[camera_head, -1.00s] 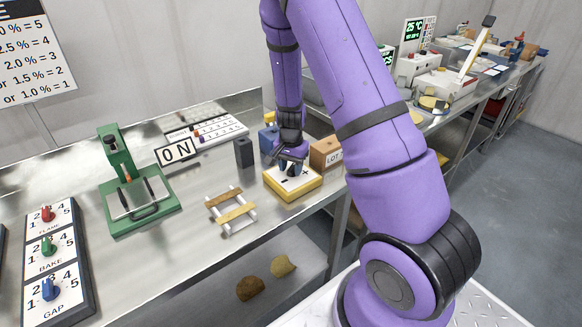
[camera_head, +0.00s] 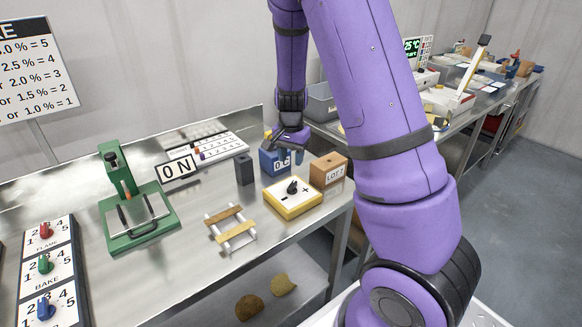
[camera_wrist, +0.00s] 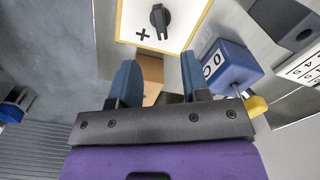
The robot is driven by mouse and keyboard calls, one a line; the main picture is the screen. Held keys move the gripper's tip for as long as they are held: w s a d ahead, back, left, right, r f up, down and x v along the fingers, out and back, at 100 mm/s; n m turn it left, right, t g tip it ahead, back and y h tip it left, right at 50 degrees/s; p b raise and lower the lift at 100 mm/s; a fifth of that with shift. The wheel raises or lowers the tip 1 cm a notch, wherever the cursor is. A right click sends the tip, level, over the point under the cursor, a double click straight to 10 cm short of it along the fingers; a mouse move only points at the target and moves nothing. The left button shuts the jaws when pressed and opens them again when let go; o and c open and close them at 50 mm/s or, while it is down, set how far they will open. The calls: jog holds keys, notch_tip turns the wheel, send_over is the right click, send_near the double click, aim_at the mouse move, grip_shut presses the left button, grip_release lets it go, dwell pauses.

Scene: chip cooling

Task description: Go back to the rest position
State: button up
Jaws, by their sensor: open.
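My gripper (camera_head: 289,145) is in the air above the back of the steel table, beside a blue box with a number display (camera_head: 269,163). In the wrist view my gripper (camera_wrist: 157,75) shows two blue fingers spread apart with nothing between them. A yellow-edged block with a white top (camera_head: 305,204) and a black knob (camera_head: 292,186) stands on the table in front; the knob is clear of the fingers. In the wrist view the knob (camera_wrist: 159,20) lies beyond the fingertips. The blue box (camera_wrist: 231,66) is close to the right of the fingers there.
A brown LOT box (camera_head: 328,171) stands right of the yellow block. A dark grey block (camera_head: 244,169), a small wooden rack (camera_head: 229,228), a green press (camera_head: 136,213) and a knob panel (camera_head: 47,265) are to the left. A grey bin (camera_head: 320,101) stands behind.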

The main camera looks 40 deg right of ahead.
jog(key=shift+r, duration=0.2)
dwell(0.5)
jog(key=s+a+r+n+t, duration=0.1)
jog(key=s+a+r+n, duration=0.2)
jog(key=s+r, duration=0.3)
jog(key=s+a+r+n+t+y, duration=0.1)
jog(key=s+a+r+n, duration=0.3)
jog(key=r, duration=0.5)
jog(key=s+a+r+n+t, duration=0.1)
jog(key=s+a+r+t, duration=0.15)
jog(key=s+r, duration=0.4)
jog(key=s+a+r+n+h, duration=0.1)
jog(key=s+a+r+n, duration=0.2)
jog(key=s, duration=0.7)
jog(key=shift+r+n+t, duration=0.35)
jog(key=shift+r+n, duration=0.15)
jog(key=shift+r, duration=0.1)
